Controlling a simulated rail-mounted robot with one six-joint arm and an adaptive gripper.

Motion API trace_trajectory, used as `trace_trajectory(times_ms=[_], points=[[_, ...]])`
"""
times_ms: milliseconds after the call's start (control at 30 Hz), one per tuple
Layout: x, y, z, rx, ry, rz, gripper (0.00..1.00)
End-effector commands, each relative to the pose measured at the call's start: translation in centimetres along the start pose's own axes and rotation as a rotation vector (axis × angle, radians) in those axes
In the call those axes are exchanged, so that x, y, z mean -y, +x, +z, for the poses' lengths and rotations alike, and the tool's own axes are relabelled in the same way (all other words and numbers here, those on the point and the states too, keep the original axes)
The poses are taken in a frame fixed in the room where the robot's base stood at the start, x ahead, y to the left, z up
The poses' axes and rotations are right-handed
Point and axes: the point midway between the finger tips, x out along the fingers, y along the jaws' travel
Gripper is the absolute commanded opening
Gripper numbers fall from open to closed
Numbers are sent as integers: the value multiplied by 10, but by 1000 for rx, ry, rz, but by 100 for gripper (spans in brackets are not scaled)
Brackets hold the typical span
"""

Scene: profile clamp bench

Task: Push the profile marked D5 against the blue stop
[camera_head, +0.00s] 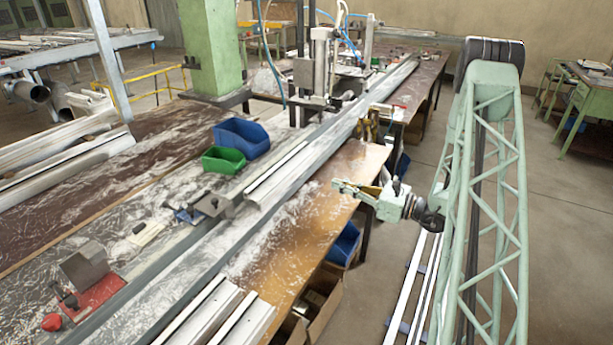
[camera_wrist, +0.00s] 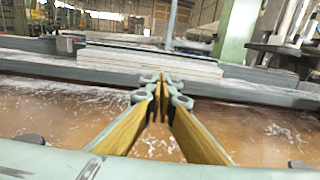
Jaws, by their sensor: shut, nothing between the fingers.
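A long pale aluminium profile (camera_head: 277,173) lies along the grey rail on the bench; no D5 mark is legible on it. Its near end is close to a grey block with a small blue part (camera_head: 187,214), which looks like the blue stop; I cannot tell whether they touch. My gripper (camera_head: 336,186) is shut and empty over the bench's right side, apart from the profile. The wrist view shows its fingertips (camera_wrist: 161,80) together.
A blue bin (camera_head: 242,138) and a green bin (camera_head: 222,160) stand behind the profile. A clamp machine (camera_head: 322,65) stands farther back. More profiles (camera_head: 222,318) lie at the front. The brown bench top (camera_head: 318,215) near my gripper is free apart from shavings.

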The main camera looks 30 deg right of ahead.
Motion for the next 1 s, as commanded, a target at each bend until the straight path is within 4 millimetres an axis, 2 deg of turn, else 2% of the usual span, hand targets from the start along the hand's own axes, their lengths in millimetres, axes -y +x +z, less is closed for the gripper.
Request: trace_trajectory(times_ms=[267, 467, 1000], points=[[0, 7, 0, 0, 0, 1, 0], [-1, 20, 0, 0, -1, 2, 0], [-1, 78, 0, 0, 0, 2, 0]])
